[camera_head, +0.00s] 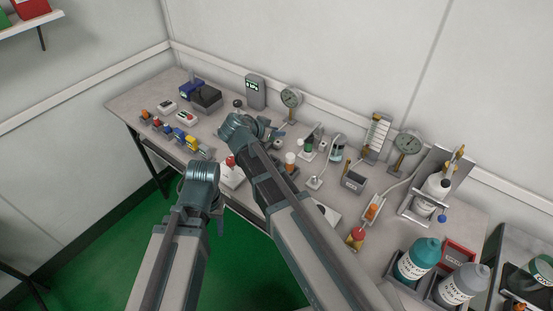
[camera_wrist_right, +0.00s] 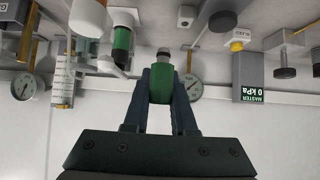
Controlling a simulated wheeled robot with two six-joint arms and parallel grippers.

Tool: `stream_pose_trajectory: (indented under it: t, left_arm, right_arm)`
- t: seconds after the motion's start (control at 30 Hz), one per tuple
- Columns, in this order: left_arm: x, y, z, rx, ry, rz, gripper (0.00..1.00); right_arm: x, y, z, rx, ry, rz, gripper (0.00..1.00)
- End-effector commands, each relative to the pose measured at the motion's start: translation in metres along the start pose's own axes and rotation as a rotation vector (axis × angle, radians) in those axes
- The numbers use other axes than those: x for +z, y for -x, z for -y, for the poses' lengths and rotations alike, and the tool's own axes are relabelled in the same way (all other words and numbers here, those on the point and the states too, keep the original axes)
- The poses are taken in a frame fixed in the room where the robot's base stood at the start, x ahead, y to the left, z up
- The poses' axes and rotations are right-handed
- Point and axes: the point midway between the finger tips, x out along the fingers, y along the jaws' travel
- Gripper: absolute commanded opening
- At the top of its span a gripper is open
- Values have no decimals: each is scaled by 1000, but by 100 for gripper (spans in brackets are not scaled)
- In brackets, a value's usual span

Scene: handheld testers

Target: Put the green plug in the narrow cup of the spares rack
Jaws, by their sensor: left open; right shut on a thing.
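My right gripper (camera_wrist_right: 160,88) is shut on the green plug (camera_wrist_right: 161,86), which has a grey tip and is held clear of the bench in the right wrist view. In the head view this gripper (camera_head: 270,132) is over the back middle of the bench, and the plug is hard to make out there. My left gripper (camera_head: 219,218) is open near the bench's front edge, apart from the objects. Small holders with coloured parts (camera_head: 190,143) stand at the left front. I cannot tell which holder is the spares rack or pick out its narrow cup.
A grey master gauge box (camera_wrist_right: 249,75) reads 0 kPa. Dial gauges (camera_head: 291,98) (camera_head: 408,143) stand along the back. A green and black part (camera_wrist_right: 122,43) is near the held plug. Teal (camera_head: 418,260) and grey (camera_head: 462,284) bottles crowd the right end.

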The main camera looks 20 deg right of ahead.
Motion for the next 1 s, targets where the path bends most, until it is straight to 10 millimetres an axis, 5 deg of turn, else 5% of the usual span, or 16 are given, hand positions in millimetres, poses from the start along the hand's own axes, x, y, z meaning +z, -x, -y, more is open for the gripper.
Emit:
stream_pose_trajectory:
  t: [0.53, 0.8, 1.0]
  left_arm:
    - [-4, -61, -6, 0, -1, 0, 50]
    - [-4, -64, -6, 0, -1, 0, 50]
    - [-5, -84, -8, 0, -1, 0, 50]
  right_arm:
    - [49, -38, -1, 3, -2, 0, 0]
    - [51, -39, -1, 3, -3, 0, 0]
    - [67, -52, -1, 3, -3, 0, 0]
